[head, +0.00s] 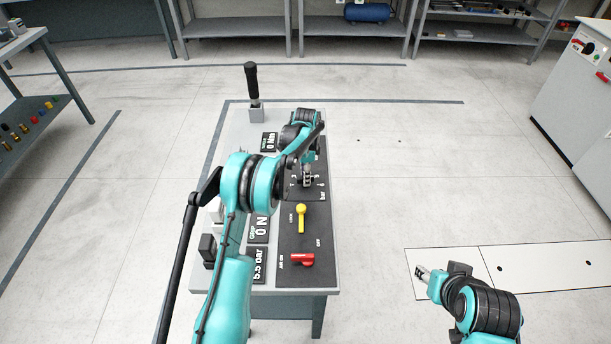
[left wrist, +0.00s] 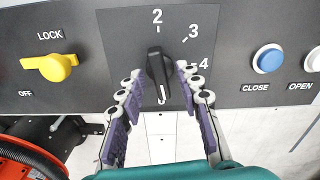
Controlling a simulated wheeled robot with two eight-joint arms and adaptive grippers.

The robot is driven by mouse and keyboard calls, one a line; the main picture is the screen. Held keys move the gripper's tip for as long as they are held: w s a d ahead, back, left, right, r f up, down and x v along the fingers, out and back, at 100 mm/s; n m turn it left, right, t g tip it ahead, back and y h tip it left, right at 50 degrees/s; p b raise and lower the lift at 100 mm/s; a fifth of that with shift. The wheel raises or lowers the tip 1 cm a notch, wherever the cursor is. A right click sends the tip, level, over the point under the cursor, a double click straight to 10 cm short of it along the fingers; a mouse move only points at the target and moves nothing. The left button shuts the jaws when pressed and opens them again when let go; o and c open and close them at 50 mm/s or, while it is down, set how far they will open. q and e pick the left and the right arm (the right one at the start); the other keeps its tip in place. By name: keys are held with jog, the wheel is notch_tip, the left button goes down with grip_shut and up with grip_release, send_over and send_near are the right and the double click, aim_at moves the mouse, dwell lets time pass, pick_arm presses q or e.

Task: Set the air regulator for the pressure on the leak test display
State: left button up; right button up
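The air regulator is a black knob (left wrist: 158,72) on a dark panel, with 2, 3 and 4 printed around it in the left wrist view. In the head view my left gripper (head: 307,180) is over the panel and largely covers the knob. A black display (head: 259,264) at the near end reads about 5.5 bar, its first digit unclear. My right gripper (head: 421,271) is away from the table; its opening is unclear.
A yellow LOCK/OFF lever (head: 301,217) and a red air lever (head: 302,260) stand on the panel. A blue CLOSE button (left wrist: 268,59) and a white OPEN button (left wrist: 314,59) lie right of the knob. Other displays (head: 259,228) read 0. Floor right of the table is clear.

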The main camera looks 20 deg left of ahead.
pick_arm(q)
grip_shut()
jog(key=shift+n, duration=0.3)
jog(key=n, duration=0.6)
jog(key=shift+p, duration=0.35)
jog(key=n, duration=0.6)
jog(key=shift+n, duration=0.3)
jog(key=shift+o, duration=0.2)
grip_release()
